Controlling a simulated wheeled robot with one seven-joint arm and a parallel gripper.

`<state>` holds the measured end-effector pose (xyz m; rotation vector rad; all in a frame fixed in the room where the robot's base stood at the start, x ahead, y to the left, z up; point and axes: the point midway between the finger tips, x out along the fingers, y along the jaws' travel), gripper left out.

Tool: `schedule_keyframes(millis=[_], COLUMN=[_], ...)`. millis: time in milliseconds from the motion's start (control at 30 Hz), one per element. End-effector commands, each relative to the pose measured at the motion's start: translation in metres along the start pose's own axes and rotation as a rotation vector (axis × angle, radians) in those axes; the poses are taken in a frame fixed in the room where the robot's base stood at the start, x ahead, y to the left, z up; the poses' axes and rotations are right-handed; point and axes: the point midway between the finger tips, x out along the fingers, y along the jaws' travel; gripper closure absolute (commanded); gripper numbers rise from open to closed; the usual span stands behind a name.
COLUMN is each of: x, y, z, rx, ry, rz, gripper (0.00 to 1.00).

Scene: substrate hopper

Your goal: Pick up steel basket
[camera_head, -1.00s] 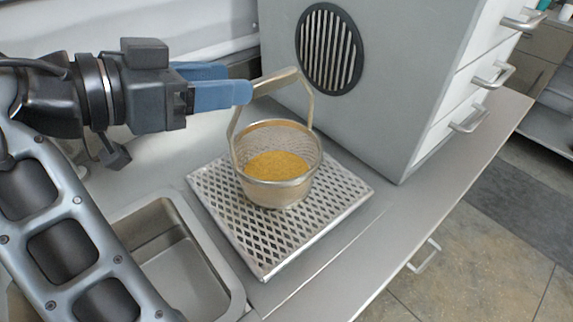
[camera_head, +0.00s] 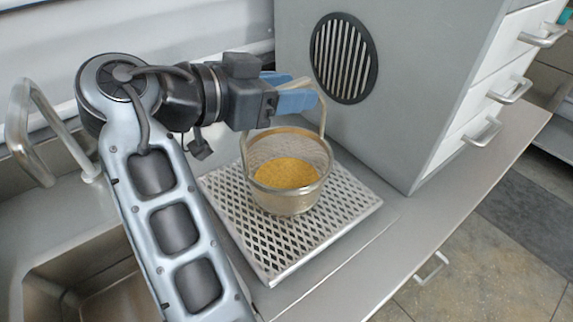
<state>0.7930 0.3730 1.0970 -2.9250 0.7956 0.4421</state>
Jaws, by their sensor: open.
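The steel basket (camera_head: 290,199) is a round mesh basket with a tall arched handle (camera_head: 323,110) and yellow-orange grains inside. It stands upright on a perforated metal tray (camera_head: 272,265). My gripper (camera_head: 300,95) has blue fingers and points right at the height of the handle's top, above the basket. The fingers overlap the handle's top bar in the picture and hide part of it. The jaws are open, and I cannot tell if a finger touches the bar.
A grey cabinet (camera_head: 400,90) with a round vent (camera_head: 343,58) and drawers stands close behind and right of the basket. A sink (camera_head: 60,275) and a faucet (camera_head: 40,125) are at the left. The counter's front edge is at lower right.

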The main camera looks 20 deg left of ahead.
Motion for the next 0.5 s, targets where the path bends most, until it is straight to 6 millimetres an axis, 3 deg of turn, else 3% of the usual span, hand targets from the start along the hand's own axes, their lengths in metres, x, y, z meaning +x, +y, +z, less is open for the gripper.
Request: schedule_keyframes(millis=[67, 500], x=[-0.0001, -0.0004], y=[0.0, 0.0001], z=[0.0002, 0.0], rx=[0.0, 0.0], ry=[0.0, 0.0], rz=[0.0, 0.0], gripper=[0.51, 0.93])
